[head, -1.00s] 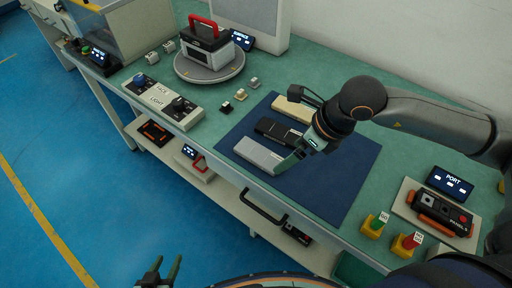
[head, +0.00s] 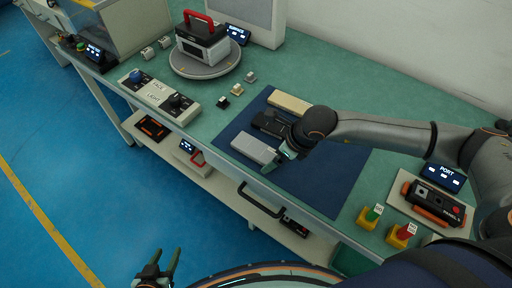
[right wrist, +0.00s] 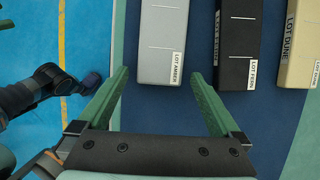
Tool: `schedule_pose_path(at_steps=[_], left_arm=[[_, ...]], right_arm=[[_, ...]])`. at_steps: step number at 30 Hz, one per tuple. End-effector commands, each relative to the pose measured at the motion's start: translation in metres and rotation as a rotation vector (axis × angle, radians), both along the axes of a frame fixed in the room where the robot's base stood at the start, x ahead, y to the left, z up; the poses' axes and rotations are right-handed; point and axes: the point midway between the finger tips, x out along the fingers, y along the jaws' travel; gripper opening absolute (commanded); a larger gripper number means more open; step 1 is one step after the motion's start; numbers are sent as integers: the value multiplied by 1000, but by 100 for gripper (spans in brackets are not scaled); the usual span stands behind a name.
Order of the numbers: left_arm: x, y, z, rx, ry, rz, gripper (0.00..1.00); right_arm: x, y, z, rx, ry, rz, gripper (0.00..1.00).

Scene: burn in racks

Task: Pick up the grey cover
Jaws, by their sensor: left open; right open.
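The grey cover (head: 252,147) lies on the blue mat on the bench, nearest the front edge. In the right wrist view the grey cover (right wrist: 162,40) carries a label reading LOT AMBER. My right gripper (head: 281,162) is open at its right-hand end. My left gripper (head: 165,260) is open and empty over the floor, low in the head view.
A black cover (head: 271,124), LOT FERN, and a beige cover (head: 290,103), LOT DUNE, lie beside it. The blue mat (head: 325,180) is clear toward the right. A turntable (head: 205,70), a switch panel (head: 160,97) and a port device (head: 434,204) stand around.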

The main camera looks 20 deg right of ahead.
Motion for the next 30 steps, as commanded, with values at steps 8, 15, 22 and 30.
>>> schedule_pose_path(at_steps=[8, 15, 22, 30], left_arm=[[0, 0, 0, 0, 1, 0, 50], [0, 0, 0, 0, 1, 0, 50], [-1, 0, 0, 0, 1, 0, 50], [0, 0, 0, 0, 1, 0, 50]], right_arm=[[2, 1, -5, 1, 0, 1, 100], [2, 1, -5, 0, -1, 1, 76], [2, 1, -5, 0, -1, 1, 50], [2, 1, -5, 1, -1, 0, 20]])
